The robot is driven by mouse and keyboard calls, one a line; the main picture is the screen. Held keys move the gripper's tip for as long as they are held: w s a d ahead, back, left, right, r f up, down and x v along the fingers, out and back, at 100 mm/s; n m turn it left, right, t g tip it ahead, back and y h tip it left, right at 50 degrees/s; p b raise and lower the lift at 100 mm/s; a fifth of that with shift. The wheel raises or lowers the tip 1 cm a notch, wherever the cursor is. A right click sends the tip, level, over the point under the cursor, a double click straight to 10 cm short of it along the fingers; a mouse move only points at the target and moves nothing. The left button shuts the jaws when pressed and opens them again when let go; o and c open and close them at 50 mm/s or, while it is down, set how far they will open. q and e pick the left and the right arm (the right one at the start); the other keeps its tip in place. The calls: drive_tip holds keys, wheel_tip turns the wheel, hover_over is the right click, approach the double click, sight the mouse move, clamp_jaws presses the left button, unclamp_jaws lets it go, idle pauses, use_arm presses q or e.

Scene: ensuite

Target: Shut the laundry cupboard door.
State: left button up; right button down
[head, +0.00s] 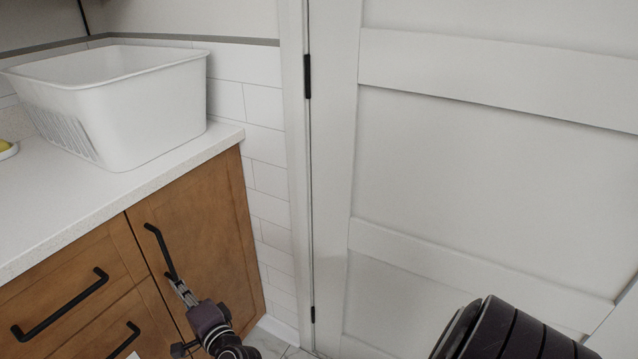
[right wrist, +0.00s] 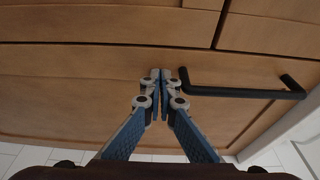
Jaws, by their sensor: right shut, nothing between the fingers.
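The laundry cupboard door (head: 205,235) is a brown wooden front with a black bar handle (head: 160,250), below the white counter at the left of the head view. It looks flush or nearly flush with the cabinet; I cannot tell if a small gap is left. My right gripper (head: 178,286) is shut and empty, its fingertips at the lower end of the handle. In the right wrist view, the shut fingertips (right wrist: 161,76) point at the wooden door (right wrist: 80,90), beside one end of the handle (right wrist: 240,93). Whether they touch the door is unclear. My left gripper is out of view.
Drawers with black bar handles (head: 62,305) are left of the door. A white basket (head: 130,115) stands on the counter (head: 60,215). A white panelled door (head: 480,170) fills the right side, beyond a tiled wall (head: 265,180).

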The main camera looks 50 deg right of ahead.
drive_tip(key=shift+w+r, duration=0.35)
drive_tip(key=shift+r, duration=0.25)
drive_tip(key=shift+a, duration=0.2)
drive_tip(key=s+f, duration=0.1)
drive_tip(key=s, duration=1.1)
drive_tip(key=shift+s+a, duration=0.2)
drive_tip(key=shift+s, duration=0.15)
